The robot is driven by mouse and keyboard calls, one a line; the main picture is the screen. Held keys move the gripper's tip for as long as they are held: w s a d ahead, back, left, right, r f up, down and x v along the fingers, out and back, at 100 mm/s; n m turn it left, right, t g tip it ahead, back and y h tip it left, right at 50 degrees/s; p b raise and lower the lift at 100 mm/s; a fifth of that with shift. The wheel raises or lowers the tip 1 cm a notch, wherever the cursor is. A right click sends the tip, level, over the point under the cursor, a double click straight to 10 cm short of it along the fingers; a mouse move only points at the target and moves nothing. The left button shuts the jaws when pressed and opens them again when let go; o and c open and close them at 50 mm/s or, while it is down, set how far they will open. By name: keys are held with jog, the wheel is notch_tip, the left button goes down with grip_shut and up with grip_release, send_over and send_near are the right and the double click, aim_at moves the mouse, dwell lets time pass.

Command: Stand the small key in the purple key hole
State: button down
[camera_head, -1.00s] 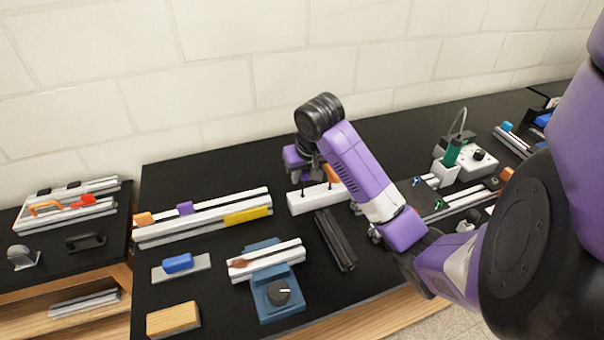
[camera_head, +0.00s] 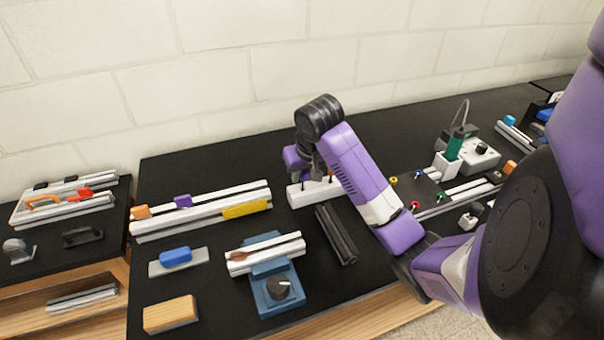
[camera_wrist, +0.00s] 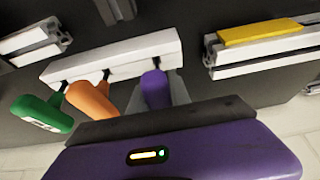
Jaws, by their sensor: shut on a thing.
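In the wrist view, my gripper (camera_wrist: 155,92) reaches down to a purple-handled piece (camera_wrist: 154,84), with grey fingers on both sides of its handle. The handle stands at a white block (camera_wrist: 140,52). I cannot tell how deep its lower end sits. An orange-handled piece (camera_wrist: 90,103) and a green-handled piece (camera_wrist: 43,113) stand beside it at the same block. In the head view, my gripper (camera_head: 312,168) is above the white block (camera_head: 300,197) and hides most of the handles. No hole marked purple can be made out.
A dark rail (camera_head: 337,234) lies just in front of the block. Left are white rails with a yellow bar (camera_head: 246,210), which also shows in the wrist view (camera_wrist: 258,30). A blue base with a knob (camera_head: 279,291) stands front left. A green-handled tool (camera_head: 455,143) stands right.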

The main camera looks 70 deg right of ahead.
jog(key=shift+f+b, duration=0.35)
jog(key=shift+f, duration=0.25)
jog(key=c, duration=1.1)
grip_release()
jog(key=p+v, duration=0.2)
jog(key=v, duration=0.4)
jog(key=shift+r, duration=0.2)
jog(key=shift+p+v, duration=0.75)
jog(key=shift+p, duration=0.2)
